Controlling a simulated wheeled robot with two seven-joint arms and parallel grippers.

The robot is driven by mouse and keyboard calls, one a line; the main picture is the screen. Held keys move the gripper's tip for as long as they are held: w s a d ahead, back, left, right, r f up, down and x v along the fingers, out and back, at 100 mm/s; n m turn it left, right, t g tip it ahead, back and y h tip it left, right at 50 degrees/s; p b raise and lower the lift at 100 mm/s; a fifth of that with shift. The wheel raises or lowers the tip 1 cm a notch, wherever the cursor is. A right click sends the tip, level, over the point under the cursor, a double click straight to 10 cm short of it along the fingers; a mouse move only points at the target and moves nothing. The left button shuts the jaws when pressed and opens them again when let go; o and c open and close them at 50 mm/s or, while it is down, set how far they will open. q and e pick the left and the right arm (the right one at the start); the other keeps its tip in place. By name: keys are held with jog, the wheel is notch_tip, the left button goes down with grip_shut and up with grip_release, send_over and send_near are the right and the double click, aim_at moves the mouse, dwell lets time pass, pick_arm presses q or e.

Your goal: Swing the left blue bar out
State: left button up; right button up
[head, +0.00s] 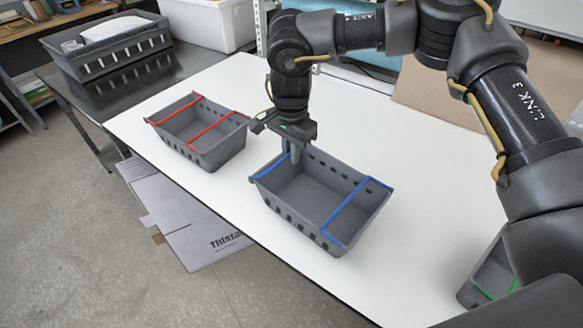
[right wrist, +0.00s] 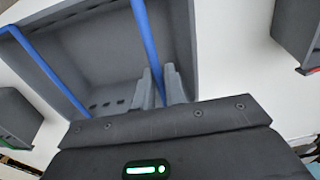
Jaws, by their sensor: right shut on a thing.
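The grey crate (head: 292,214) with two blue bars stands in the middle of the white table. The left blue bar (head: 268,168) lies along the crate's left end, and the right blue bar (head: 356,209) spans the crate's top farther right. My right gripper (head: 293,155) points down at the far part of the left blue bar. In the right wrist view its fingers (right wrist: 158,87) are shut on the left blue bar (right wrist: 146,42), which passes between them. The right blue bar (right wrist: 40,62) is apart from the fingers there. My left gripper is out of view.
A grey crate with red bars (head: 206,149) stands to the left on the white table (head: 190,184). A crate with a green bar (head: 466,294) is partly hidden at the lower right. A dark bin (head: 108,50) sits on the side table.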

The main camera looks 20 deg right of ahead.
jog(key=o, duration=0.4)
jog(key=shift+w+a+r+p, duration=0.55)
jog(key=shift+w+a+p, duration=0.1)
jog(key=shift+w, duration=0.25)
jog(key=shift+w+a+r+p, duration=0.3)
jog(key=shift+w+a+p, duration=0.35)
jog(key=shift+w, duration=0.25)
